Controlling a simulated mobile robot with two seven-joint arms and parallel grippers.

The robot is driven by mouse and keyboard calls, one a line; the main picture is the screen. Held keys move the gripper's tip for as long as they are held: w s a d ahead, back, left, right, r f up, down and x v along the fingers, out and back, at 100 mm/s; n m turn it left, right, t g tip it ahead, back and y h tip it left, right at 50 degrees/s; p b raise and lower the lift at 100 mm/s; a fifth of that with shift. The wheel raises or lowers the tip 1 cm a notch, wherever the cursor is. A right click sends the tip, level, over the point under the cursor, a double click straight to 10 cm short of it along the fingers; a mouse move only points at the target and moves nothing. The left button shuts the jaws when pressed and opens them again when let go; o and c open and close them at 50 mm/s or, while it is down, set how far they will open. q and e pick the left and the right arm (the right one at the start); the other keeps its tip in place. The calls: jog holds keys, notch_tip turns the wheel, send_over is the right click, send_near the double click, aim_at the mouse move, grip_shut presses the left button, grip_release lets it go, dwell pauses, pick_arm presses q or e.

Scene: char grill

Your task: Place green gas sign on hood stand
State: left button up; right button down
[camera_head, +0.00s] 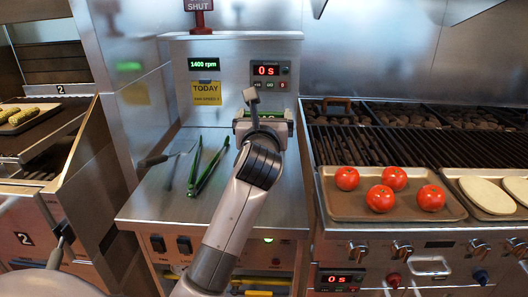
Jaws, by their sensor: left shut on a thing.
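My left gripper (264,122) is in front of the control panel at the back of the steel counter, mostly seen from behind its wrist. It is shut on the green gas sign (289,115). Only a thin green edge of the sign shows beside the gripper; its face and lettering are hidden. A red sign reading "SHUT" (200,5) is on a small red stand (201,30) on top of the panel housing. I cannot tell whether this is the hood stand. My right gripper is not in view.
Green tongs (207,167) and a spatula (165,157) lie on the counter left of my arm. A tray (340,206) with several tomatoes is on the grill at right. The ledge (250,36) right of the red stand looks clear.

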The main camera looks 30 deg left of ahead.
pick_arm(q)
notch_tip(320, 180, down, 8)
jog(key=shift+r+b, duration=0.2)
jog(key=shift+b, duration=0.25)
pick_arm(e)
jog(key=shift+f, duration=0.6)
